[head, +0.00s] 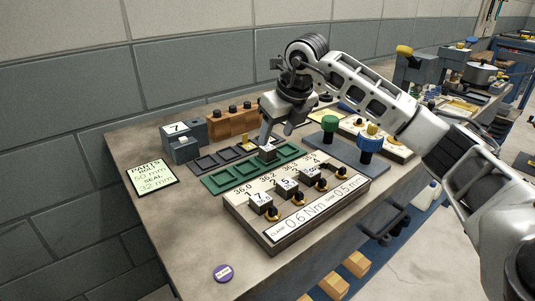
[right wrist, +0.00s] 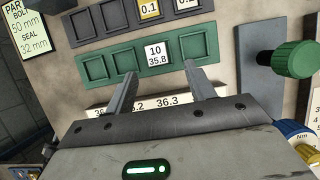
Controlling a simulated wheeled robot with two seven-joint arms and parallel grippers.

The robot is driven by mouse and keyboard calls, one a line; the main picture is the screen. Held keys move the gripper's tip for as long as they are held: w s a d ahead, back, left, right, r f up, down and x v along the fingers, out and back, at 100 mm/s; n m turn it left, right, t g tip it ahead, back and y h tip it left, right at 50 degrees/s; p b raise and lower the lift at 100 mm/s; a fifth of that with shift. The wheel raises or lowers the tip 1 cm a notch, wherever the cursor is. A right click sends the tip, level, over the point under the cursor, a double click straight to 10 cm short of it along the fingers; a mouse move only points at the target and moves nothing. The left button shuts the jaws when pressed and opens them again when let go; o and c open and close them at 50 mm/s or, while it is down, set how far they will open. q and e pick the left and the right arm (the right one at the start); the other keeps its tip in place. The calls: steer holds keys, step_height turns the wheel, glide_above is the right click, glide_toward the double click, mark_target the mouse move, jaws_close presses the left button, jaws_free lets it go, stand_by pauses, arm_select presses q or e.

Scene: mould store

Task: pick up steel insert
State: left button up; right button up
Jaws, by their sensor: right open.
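A small steel insert (right wrist: 155,52) with a white label reading 10 and 35.8 sits in the right part of a green tray (right wrist: 110,52) in the right wrist view. In the head view the insert (head: 267,155) shows as a dark block in the green tray (head: 215,187), just below my right gripper (head: 277,138). My right gripper is open and empty, and its two fingertips (right wrist: 158,76) point toward the insert, one toward each side of it. I cannot tell how high they are above it. My left gripper is not in view.
A cream fixture (head: 250,215) with several numbered blocks and black-and-gold knobs stands in front of the tray. Green (head: 329,124) and blue (head: 370,143) knobs stand to the right. A dark tray (head: 205,163) and a grey block marked 7 (head: 180,149) lie behind. The table's front left is mostly clear.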

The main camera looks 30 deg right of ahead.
mark_target(268, 147)
steer(key=shift+w+x, duration=0.2)
steer(key=shift+x, duration=2.7)
steer(key=shift+a+r, duration=0.15)
steer(key=shift+r, duration=0.05)
jaws_close()
